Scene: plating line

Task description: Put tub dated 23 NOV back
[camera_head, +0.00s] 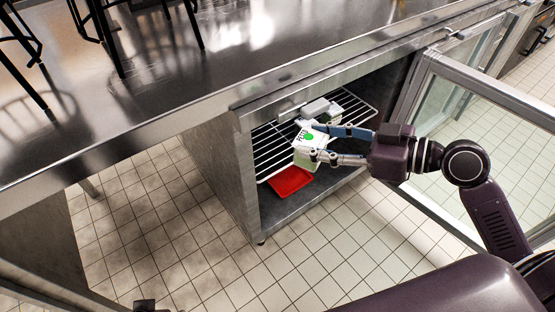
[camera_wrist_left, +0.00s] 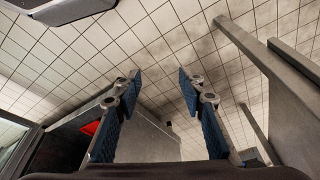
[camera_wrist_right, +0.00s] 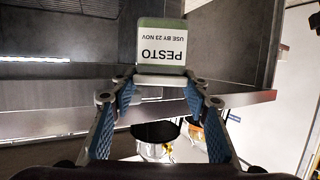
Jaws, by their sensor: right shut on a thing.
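My right gripper (camera_head: 321,143) is shut on a pale green tub (camera_head: 304,157) in front of the open cabinet's wire shelf (camera_head: 277,141). In the right wrist view, the tub (camera_wrist_right: 161,24) sits between the fingertips of that gripper (camera_wrist_right: 160,86), and its white label reads PESTO, USE BY 23 NOV, upside down. In the head view the tub overlaps the shelf, and I cannot tell whether it touches it. Another light-coloured container (camera_head: 316,107) shows behind it, partly hidden. My left gripper (camera_wrist_left: 159,74) is open and empty above the tiled floor.
A red tray (camera_head: 290,181) lies low in the cabinet under the wire shelf. The glass door (camera_head: 480,130) stands open at the right. A steel counter (camera_head: 150,100) runs above the cabinet. The tiled floor (camera_head: 190,240) in front is clear.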

